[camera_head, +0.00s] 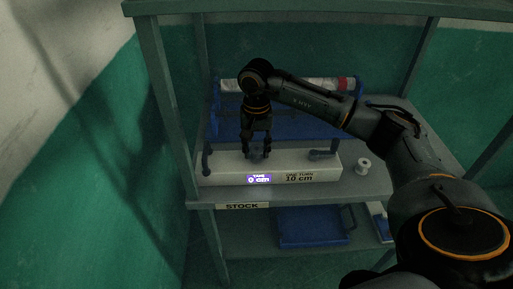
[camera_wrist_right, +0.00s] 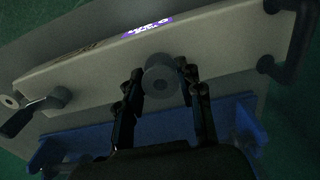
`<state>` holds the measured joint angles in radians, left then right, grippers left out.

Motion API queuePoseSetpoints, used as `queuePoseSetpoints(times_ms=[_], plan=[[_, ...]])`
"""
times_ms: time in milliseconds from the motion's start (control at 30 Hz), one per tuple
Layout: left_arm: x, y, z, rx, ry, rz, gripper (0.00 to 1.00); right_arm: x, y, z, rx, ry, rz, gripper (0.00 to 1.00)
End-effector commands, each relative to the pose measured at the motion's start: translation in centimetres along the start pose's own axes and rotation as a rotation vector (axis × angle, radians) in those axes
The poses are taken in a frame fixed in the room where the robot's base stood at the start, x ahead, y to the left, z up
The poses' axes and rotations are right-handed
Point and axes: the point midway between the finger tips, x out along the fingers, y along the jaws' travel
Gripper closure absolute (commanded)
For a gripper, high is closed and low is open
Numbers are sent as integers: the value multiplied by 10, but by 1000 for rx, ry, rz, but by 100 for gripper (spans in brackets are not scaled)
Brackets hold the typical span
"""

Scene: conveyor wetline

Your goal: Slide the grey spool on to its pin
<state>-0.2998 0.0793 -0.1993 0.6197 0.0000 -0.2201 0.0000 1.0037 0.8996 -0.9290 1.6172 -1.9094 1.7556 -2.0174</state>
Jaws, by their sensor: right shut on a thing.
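My right gripper (camera_head: 257,152) is shut on the grey spool (camera_wrist_right: 160,84), above the long white unit (camera_head: 222,178) on the shelf. Whether the spool touches the unit is unclear. My left gripper is not in view.
A white spool (camera_head: 363,165) stands on the shelf at right. A blue rack (camera_head: 300,125) is behind. A blue tray (camera_head: 310,228) sits on the shelf below.

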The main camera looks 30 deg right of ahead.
Motion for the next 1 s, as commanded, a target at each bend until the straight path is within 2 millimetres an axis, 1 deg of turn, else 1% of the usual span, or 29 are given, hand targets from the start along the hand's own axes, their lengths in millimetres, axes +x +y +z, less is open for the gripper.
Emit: queuePoseSetpoints(times_ms=[300, 333, 433, 667, 767, 867, 1000], plan=[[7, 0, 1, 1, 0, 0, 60, 7, 0, 0, 1, 0, 0, 100], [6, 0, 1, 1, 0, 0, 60, 6, 0, 0, 1, 0, 0, 58], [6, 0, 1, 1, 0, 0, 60, 6, 0, 0, 0, 0, 0, 37], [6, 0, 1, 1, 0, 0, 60, 6, 0, 0, 0, 0, 0, 37], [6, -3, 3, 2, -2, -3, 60, 5, 0, 0, 0, 1, 0, 37], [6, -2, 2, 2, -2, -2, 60, -3, 0, -1, 0, 2, -1, 37], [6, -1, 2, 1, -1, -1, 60, -28, 0, -1, 1, 4, -2, 37]])
